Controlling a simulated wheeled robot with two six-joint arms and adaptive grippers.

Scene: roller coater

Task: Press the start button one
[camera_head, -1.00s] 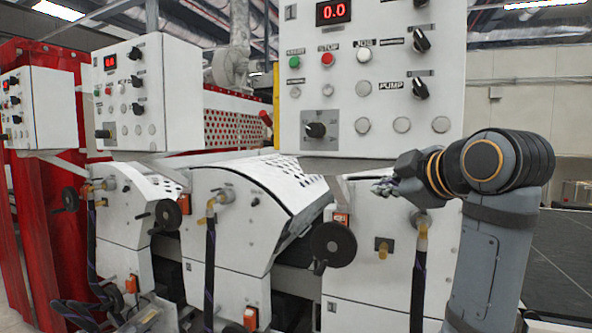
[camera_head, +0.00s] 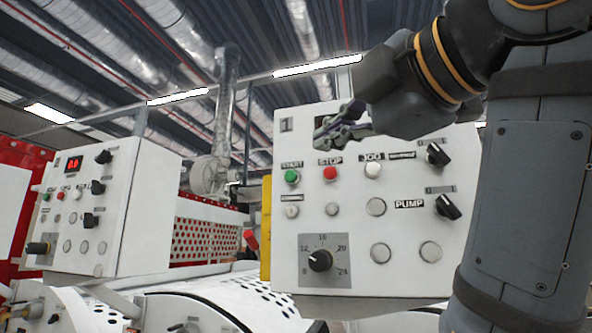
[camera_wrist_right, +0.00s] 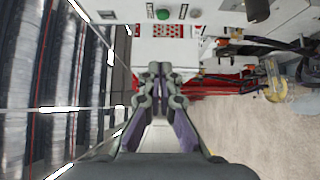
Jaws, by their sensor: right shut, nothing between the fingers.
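The control panel marked 1 (camera_head: 350,275) faces me in the head view. Its green start button (camera_head: 291,176), under a START label, is left of the red stop button (camera_head: 330,173). My right gripper (camera_head: 322,130) is shut and empty, above the start button in the picture and in front of the panel's top edge. Its depth gap to the panel is hard to tell. In the wrist view, the closed fingers (camera_wrist_right: 155,68) point toward the top, where a green round button (camera_wrist_right: 163,14) shows, apart from them. My left gripper is out of view.
A white button (camera_head: 373,170), black knobs (camera_head: 438,155) and a dial (camera_head: 320,260) share the panel. A second panel (camera_head: 95,220) stands at the left. Perforated rollers lie low. My right arm covers much of the right side.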

